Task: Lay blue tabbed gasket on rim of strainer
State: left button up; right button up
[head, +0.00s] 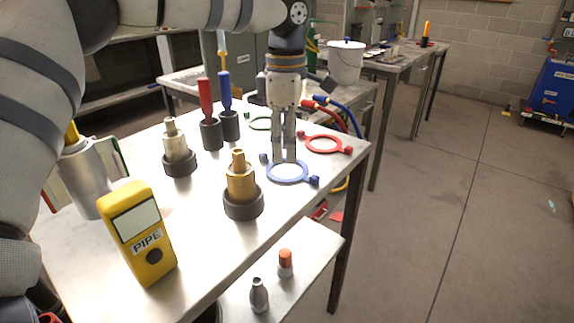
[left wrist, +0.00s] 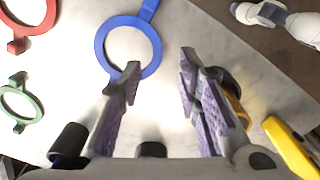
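The blue tabbed gasket (head: 288,181) is a flat ring with two square tabs, lying on the metal table near its right edge. It also shows in the left wrist view (left wrist: 101,45). My left gripper (head: 284,158) points down over the ring's far side; its fingers are apart and empty in the left wrist view (left wrist: 160,65), with the ring's edge near one fingertip. Whether the fingers touch it I cannot tell. A brass fitting (head: 240,181) and a paler fitting (head: 177,147) stand upright on dark round bases; which one is the strainer is unclear. My right gripper is not in view.
A red gasket (head: 323,151) and a green gasket (head: 259,129) lie nearby. Red and blue-handled tools stand in dark holders (head: 211,136). A yellow pipe meter (head: 138,235) stands at the front left. A lower shelf (head: 305,255) holds small bottles.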

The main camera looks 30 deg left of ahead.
aim_at(285, 179)
pick_arm(q)
jog(key=f, duration=0.6)
jog(key=shift+w+a+f, duration=0.25)
jog(key=shift+a, duration=0.05)
jog(key=shift+f, duration=0.2)
grip_shut()
